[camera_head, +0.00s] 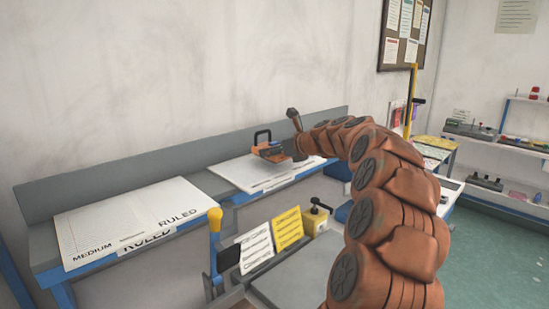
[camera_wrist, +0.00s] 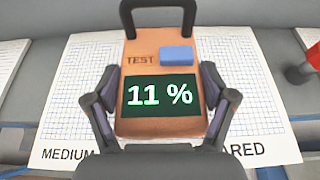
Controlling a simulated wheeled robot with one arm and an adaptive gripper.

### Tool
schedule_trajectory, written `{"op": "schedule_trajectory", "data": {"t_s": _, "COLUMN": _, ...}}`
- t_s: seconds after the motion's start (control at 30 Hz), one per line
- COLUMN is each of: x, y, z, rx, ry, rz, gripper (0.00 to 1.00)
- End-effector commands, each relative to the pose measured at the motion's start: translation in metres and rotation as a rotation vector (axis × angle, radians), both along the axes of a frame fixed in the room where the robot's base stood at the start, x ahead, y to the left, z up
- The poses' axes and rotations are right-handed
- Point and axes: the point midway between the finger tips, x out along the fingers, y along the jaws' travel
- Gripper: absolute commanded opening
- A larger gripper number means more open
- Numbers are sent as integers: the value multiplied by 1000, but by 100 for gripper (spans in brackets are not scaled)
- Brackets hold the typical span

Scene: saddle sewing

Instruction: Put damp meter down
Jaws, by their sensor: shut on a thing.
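The damp meter (camera_wrist: 160,62) is an orange box with a black handle, a blue button beside the word TEST, and a dark screen reading 11 %. My gripper (camera_wrist: 160,108) is shut on its sides in the wrist view. Whether the meter touches the sheet I cannot tell.
A second ruled sheet (camera_head: 120,220) lies on the bench (camera_head: 42,245) at left, bare on top. A yellow-topped lever (camera_head: 215,222) and white and yellow cards (camera_head: 287,228) stand in front. A red object (camera_wrist: 305,70) is at right in the wrist view.

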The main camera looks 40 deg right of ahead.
Motion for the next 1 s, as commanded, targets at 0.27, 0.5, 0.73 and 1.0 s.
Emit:
{"op": "schedule_trajectory", "data": {"t_s": 0.27, "x": 0, "y": 1, "z": -23, "rx": 1, "ry": -1, "rz": 1, "gripper": 31}}
{"op": "schedule_trajectory", "data": {"t_s": 0.5, "x": 0, "y": 0, "z": -25, "rx": -1, "ry": -2, "rz": -1, "gripper": 31}}
{"op": "schedule_trajectory", "data": {"t_s": 0.73, "x": 0, "y": 0, "z": -28, "rx": 0, "ry": -2, "rz": -1, "gripper": 31}}
{"op": "schedule_trajectory", "data": {"t_s": 1.0, "x": 0, "y": 0, "z": -29, "rx": 0, "ry": -1, "rz": 0, "gripper": 100}}
